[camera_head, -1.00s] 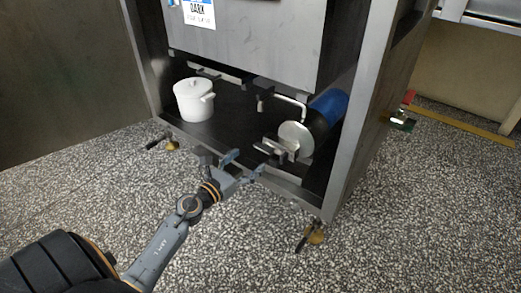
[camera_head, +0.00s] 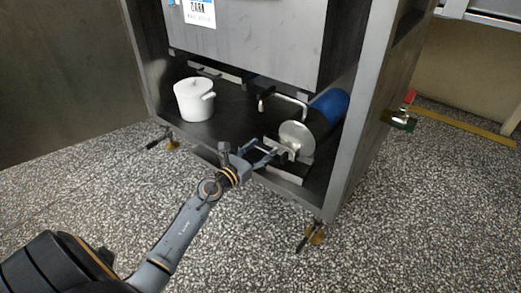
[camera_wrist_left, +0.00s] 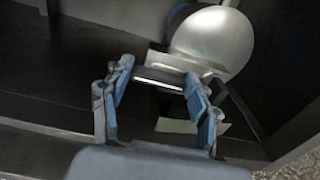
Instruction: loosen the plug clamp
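The plug clamp (camera_head: 287,151) is a small metal piece in front of a round silver disc (camera_head: 297,134), low inside the cabinet. In the left wrist view its flat bar (camera_wrist_left: 160,78) lies below the disc (camera_wrist_left: 212,40). My left gripper (camera_head: 268,154) reaches in over the cabinet's front edge, right at the clamp. Its two blue-grey fingers (camera_wrist_left: 158,80) are spread, with the bar showing between their tips. I cannot tell whether they touch it. The gripper hides part of the clamp in the head view. My right gripper is not in view.
A white lidded pot (camera_head: 194,101) stands on the cabinet floor at the left. The cabinet's right post (camera_head: 350,165) stands close by. The speckled floor in front is clear.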

